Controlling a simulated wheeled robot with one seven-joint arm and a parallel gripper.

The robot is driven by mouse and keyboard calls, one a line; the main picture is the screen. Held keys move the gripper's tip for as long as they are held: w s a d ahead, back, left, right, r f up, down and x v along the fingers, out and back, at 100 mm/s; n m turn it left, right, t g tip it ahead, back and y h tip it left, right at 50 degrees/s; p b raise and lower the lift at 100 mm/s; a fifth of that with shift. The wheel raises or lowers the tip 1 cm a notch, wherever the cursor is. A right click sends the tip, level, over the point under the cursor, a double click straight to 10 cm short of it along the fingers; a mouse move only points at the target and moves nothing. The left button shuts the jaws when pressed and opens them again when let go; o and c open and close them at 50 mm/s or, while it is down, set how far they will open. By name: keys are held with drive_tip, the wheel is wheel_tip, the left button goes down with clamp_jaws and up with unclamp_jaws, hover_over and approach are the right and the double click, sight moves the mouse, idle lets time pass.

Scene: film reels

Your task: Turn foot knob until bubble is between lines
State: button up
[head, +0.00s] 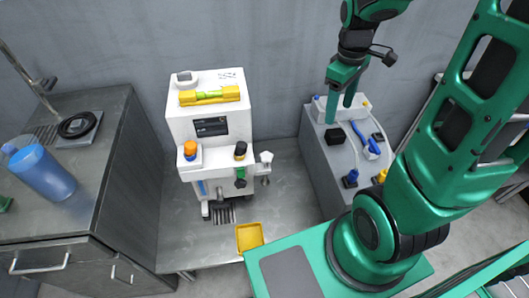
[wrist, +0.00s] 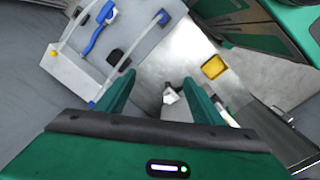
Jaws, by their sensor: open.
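A white machine (head: 207,135) stands on the metal bench at centre in the head view. A yellow spirit level (head: 222,94) with a green vial (head: 208,95) lies on its top. The bubble and lines are too small to make out. A white knob-like part (head: 265,158) sticks out at the machine's right side; I cannot tell whether it is the foot knob. A small white part (wrist: 170,97) shows between my fingers in the wrist view, some way beyond them. My gripper (head: 341,112) is open and empty, high up to the right of the machine, apart from it.
A grey block (head: 322,165) with blue and yellow fittings and hoses stands below my gripper. A yellow tray (head: 249,237) lies at the bench's front; it also shows in the wrist view (wrist: 214,67). Bench right of the machine is clear.

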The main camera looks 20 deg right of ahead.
drive_tip(key=w+a+f+n, duration=0.7)
drive_tip(key=w+f+n, duration=0.2)
drive_tip(key=w+f, duration=0.25)
drive_tip(key=n, duration=0.8)
hover_over(266, 155)
wheel_tip(266, 155, down, 13)
drive_tip(key=shift+y, duration=0.3)
wheel_tip(266, 155, down, 10)
drive_tip(key=shift+s+r, duration=0.1)
drive_tip(key=c, duration=1.1)
